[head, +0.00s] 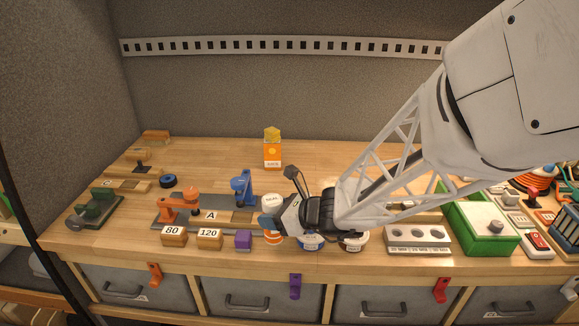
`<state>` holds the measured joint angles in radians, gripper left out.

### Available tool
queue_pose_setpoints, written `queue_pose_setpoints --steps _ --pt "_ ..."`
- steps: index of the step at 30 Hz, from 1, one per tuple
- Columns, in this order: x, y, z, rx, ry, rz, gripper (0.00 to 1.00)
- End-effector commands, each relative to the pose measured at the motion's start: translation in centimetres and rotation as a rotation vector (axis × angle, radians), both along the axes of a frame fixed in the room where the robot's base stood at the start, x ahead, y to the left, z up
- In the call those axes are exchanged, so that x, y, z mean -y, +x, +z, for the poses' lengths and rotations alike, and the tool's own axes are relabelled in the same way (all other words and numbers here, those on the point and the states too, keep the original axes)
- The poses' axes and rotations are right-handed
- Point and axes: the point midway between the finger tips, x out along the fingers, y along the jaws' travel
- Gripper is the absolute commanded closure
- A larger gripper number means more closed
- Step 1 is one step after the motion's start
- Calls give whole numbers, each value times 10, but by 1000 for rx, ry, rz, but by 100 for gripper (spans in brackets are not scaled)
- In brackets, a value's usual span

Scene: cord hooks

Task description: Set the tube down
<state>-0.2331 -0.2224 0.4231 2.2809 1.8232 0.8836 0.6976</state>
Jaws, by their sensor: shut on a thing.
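The tube (272,201) is upright, with a white upper part marked SEAL and an orange-and-white lower end. My gripper (269,222) reaches in from the right and is shut on its middle, which the fingers hide. The tube's lower end is near the bench front, just right of a small purple block. I cannot tell whether it touches the bench top (340,262).
Left of the tube are a grey board marked A (222,201) with orange and blue clamps, and blocks marked 80 (174,237) and 120 (209,239). Jars partly hidden by my gripper, a grey holed block (417,238) and a green box (480,228) are right.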

Motion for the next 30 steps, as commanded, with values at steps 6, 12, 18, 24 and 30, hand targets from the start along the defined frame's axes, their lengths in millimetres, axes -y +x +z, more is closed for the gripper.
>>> queue_pose_setpoints --steps 6,12,18,24,30 --pt "0 0 -5 -1 0 0 80" --pt "0 0 -25 -2 0 -1 80" --pt "0 0 -35 0 0 0 80" --pt "0 0 -35 0 0 0 80" --pt "0 0 -38 0 0 0 80"
